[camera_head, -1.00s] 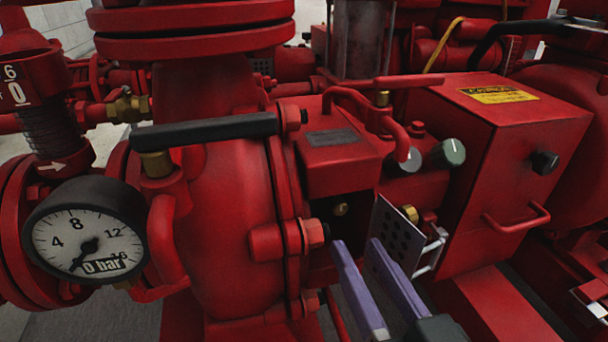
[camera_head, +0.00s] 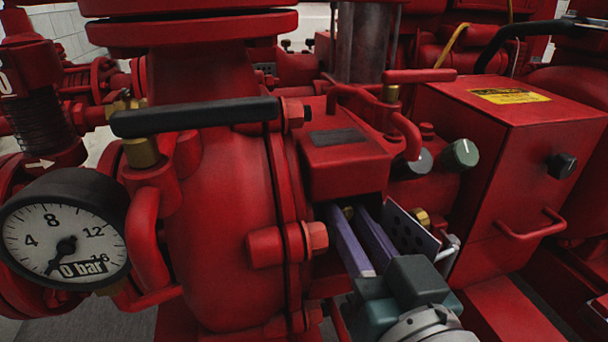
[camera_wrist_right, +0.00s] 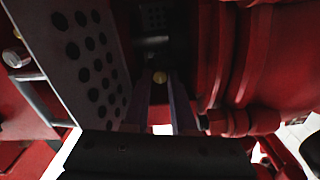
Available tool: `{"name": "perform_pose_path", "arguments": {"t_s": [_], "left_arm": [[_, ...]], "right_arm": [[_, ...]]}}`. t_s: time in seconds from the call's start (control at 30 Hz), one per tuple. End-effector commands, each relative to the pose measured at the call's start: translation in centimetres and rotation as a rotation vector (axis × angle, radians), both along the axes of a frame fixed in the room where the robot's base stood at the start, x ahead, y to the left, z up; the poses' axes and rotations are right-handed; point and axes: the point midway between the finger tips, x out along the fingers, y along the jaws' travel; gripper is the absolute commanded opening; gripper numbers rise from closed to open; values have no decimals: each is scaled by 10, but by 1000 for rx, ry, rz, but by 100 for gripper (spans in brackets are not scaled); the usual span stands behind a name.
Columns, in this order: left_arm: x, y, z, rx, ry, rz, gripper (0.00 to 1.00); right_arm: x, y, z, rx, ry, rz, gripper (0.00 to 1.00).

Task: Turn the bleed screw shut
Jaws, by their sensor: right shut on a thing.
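The bleed screw is a small brass head (camera_head: 348,212) in the dark recess under a red box-shaped housing on the pump. It also shows in the right wrist view as a round brass end (camera_wrist_right: 160,77) between the fingertips. My right gripper (camera_head: 349,216) reaches into the recess from the front, its two long purple fingers on either side of the screw and shut on it. The fingers hide part of the screw, and its turning angle cannot be told. My left gripper is not in view.
A perforated grey plate (camera_head: 408,231) stands close to the right of the fingers. A flange bolt (camera_head: 315,237) juts out on their left. The red housing (camera_head: 345,165) hangs just above. A pressure gauge (camera_head: 62,240) and a black-handled lever (camera_head: 195,117) are at the left.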

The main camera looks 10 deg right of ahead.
Motion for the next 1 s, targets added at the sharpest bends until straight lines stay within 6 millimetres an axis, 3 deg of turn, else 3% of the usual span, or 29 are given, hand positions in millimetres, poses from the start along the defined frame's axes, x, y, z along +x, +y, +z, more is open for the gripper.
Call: {"name": "perform_pose_path", "arguments": {"t_s": [0.67,0.7,0.8,1.0], "left_arm": [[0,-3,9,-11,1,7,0],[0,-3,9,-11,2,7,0],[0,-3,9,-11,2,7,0],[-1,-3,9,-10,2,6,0]], "right_arm": [[0,0,0,60,2,0,0],[0,0,0,60,2,0,26],[0,0,0,60,2,0,37],[0,0,0,60,2,0,37]]}}
